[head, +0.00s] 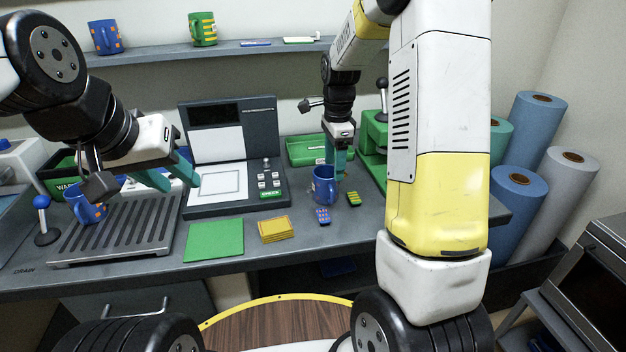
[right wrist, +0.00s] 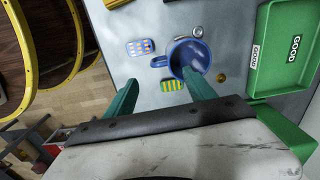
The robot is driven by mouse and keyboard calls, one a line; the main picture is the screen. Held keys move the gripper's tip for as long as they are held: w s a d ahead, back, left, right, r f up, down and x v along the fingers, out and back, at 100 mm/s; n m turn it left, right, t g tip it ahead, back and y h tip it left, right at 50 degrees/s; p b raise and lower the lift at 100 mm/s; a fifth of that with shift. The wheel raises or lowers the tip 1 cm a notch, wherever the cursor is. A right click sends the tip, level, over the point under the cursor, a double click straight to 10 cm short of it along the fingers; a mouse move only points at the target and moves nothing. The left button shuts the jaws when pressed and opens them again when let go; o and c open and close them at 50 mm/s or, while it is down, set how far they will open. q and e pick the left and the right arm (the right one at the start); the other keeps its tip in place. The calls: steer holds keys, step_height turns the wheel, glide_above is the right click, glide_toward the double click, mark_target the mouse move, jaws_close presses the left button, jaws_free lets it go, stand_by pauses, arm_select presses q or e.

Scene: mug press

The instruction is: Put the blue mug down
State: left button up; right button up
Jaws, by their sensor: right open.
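The blue mug (head: 324,188) stands upright on the grey bench, right of the press-like console. In the right wrist view the mug (right wrist: 188,52) shows from above, its handle pointing left. My right gripper (head: 335,165) is open just above the mug. In the wrist view (right wrist: 158,92) one teal fingertip overlaps the mug's near rim and the other is apart, below the handle. Whether that finger touches the mug or reaches inside it, I cannot tell. My left gripper (head: 182,184) is open and empty above the bench, near the drain rack.
Another blue mug with orange marks (head: 86,206) is on the drain rack (head: 125,232). A green GOOD tray (right wrist: 284,48) is beside the mug. More mugs stand on the shelf (head: 160,54).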

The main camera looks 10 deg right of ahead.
mark_target(331, 186)
steer(key=shift+w+a+f, duration=0.1)
steer(key=shift+w+f, duration=0.15)
steer(key=shift+f, duration=0.65)
step_height(331, 186, down, 7)
steer(key=shift+s+a+f, duration=0.15)
jaws_close()
